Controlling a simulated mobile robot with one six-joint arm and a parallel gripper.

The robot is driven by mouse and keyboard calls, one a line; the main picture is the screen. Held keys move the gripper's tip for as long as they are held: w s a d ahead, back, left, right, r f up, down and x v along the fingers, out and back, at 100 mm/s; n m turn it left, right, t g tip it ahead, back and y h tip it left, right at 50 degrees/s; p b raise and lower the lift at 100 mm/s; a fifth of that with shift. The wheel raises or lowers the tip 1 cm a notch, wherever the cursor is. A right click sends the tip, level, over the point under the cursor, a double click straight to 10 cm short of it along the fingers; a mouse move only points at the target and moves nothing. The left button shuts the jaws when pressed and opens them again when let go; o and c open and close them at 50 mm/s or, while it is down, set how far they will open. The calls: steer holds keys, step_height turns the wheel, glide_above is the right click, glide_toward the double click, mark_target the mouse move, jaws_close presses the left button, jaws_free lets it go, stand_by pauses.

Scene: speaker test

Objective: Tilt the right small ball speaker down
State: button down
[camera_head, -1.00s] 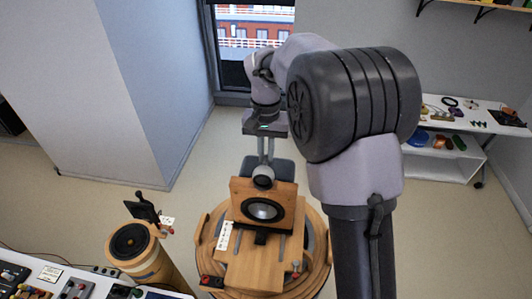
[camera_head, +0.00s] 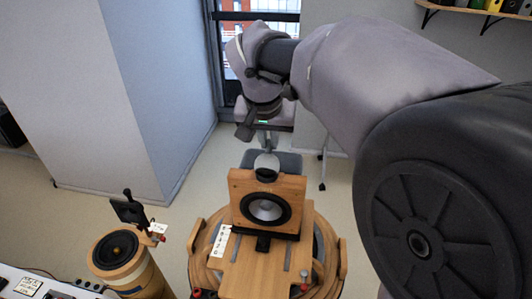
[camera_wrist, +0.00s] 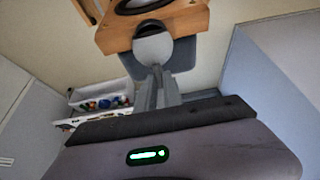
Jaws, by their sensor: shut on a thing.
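A small pale grey ball speaker (camera_head: 266,160) sits on top of a wooden box speaker (camera_head: 241,192) with a large round cone. Its dark round face (camera_head: 266,175) points forward and looks tipped downward. My gripper (camera_head: 267,148) reaches down from behind and above, its fingers shut on the ball speaker. In the wrist view the ball (camera_wrist: 153,47) lies at the tips of my gripper (camera_wrist: 154,72), above the edge of the wooden box (camera_wrist: 185,27). The exact finger contact is partly hidden by the ball.
The box stands on a round wooden base (camera_head: 207,270). A cylindrical speaker (camera_head: 117,249) with a small dark panel stands at left, beside a cluttered white table (camera_head: 30,272). A dark chair seat (camera_head: 284,161) is behind. My arm covers the right side.

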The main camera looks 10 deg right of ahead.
steer(key=shift+s+a+r+t+b, duration=0.15)
steer(key=shift+t+b, duration=0.35)
steer(key=shift+b, duration=0.5)
steer(key=c, duration=1.5)
jaws_free()
steer(key=shift+s, duration=0.1)
steer(key=p+v, duration=0.3)
steer(key=v, duration=1.4)
steer(key=shift+a+r, duration=0.2)
steer(key=shift+a, duration=0.05)
